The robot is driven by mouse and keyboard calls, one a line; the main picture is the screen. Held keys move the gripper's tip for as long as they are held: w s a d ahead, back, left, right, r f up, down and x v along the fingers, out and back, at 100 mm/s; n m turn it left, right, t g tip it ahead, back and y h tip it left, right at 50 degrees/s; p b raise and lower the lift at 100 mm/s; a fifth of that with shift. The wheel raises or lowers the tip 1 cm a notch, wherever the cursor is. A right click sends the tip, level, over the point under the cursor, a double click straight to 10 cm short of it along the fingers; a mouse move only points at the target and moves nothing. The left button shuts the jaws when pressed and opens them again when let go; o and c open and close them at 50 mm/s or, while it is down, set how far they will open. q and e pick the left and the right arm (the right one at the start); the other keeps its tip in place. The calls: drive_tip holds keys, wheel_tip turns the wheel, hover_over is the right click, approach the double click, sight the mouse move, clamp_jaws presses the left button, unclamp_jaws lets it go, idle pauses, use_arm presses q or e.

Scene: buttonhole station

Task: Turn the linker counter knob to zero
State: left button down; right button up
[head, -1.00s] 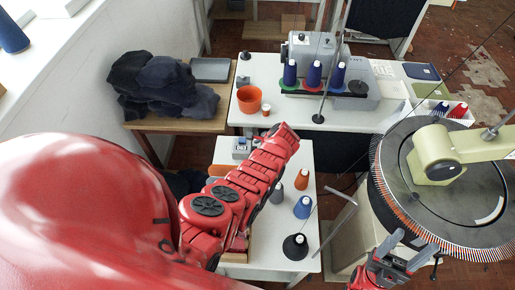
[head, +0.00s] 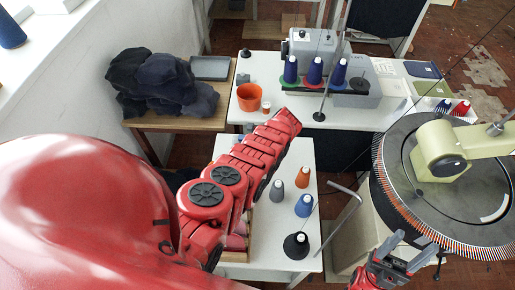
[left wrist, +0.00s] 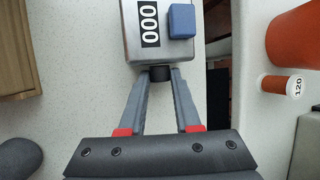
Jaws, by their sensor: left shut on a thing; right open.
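In the left wrist view the linker counter (left wrist: 133,46) is a grey metal box with a white-on-black display (left wrist: 149,23) reading 000 and a blue block (left wrist: 181,21) on it. Its dark round knob (left wrist: 160,74) sticks out of the near side. My left gripper (left wrist: 160,80) is shut on the knob, one fingertip on each side. In the head view my left arm hides the counter and the left gripper. My right gripper (head: 408,248) is open and empty, in front of the round linking machine (head: 470,190).
An orange pot (head: 249,97) stands on the table behind. Dark cloth (head: 160,85) lies on a wooden table at left.

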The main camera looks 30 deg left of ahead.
use_arm(q)
drive_tip(key=shift+w+a+f+m+g+h+b, duration=0.25)
drive_tip(key=shift+g+b, duration=0.35)
drive_tip(key=shift+b, duration=3.4)
drive_tip(key=shift+w+d+r+m+g+h+b, duration=0.15)
drive_tip(key=shift+g+h+b, duration=0.4)
drive_tip(key=shift+b, duration=3.45)
drive_tip(key=shift+r, duration=0.25)
drive_tip(key=c, duration=0.6)
unclamp_jaws()
drive_tip(key=shift+s+f, duration=0.1)
drive_tip(key=b+v, duration=0.2)
drive_tip(key=v, duration=0.5)
drive_tip(key=shift+r, duration=0.25)
